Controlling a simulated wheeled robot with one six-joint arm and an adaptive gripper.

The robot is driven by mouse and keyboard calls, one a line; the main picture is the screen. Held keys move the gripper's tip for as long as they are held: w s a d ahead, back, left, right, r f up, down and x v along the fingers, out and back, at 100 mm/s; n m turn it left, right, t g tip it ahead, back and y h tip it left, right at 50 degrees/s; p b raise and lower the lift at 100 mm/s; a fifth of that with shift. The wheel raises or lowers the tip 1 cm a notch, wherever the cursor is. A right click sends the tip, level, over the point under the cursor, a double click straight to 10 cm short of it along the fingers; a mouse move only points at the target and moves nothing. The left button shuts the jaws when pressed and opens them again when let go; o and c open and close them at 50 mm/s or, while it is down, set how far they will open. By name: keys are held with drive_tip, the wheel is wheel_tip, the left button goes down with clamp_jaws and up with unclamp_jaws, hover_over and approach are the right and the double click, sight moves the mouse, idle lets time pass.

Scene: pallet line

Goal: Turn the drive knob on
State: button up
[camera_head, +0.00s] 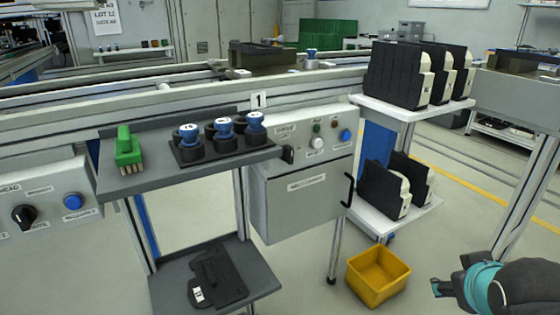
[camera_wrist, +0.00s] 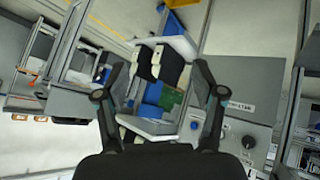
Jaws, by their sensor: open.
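A grey control box (camera_head: 305,185) hangs at the middle of the head view, with small labels too small to read surely. The knob's setting cannot be read. A second panel at the far left carries a black knob (camera_head: 25,216) and a blue button (camera_head: 72,202). My gripper (camera_head: 438,287) is at the lower right, well apart from both panels. In the wrist view its fingers (camera_wrist: 158,75) are spread with nothing between them. A grey panel with a round knob (camera_wrist: 248,142) shows there, right of the fingers.
A grey shelf (camera_head: 190,181) left of the box holds a green brush (camera_head: 128,150) and several blue-topped parts. A white rack (camera_head: 390,112) with black bins stands right of the box. A yellow bin (camera_head: 378,276) sits on the floor between the box and my gripper.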

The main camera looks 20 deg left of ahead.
drive_tip(key=w+a+r+n+t+y, duration=0.1)
drive_tip(key=w+a+r+n+t, duration=0.15)
drive_tip(key=w+a+n, duration=0.35)
drive_tip(key=n+y+b, duration=0.1)
drive_tip(key=n+y, duration=1.2)
drive_tip(key=n, duration=0.4)
approach(292, 158)
drive_tip(key=shift+t, duration=0.25)
drive_tip(key=p+x, duration=0.1)
drive_tip(key=x, duration=0.8)
drive_tip(key=shift+w+a+f, duration=0.1)
drive_tip(key=shift+a, duration=0.2)
drive_tip(key=c, duration=1.1)
drive_tip(key=shift+c, duration=0.2)
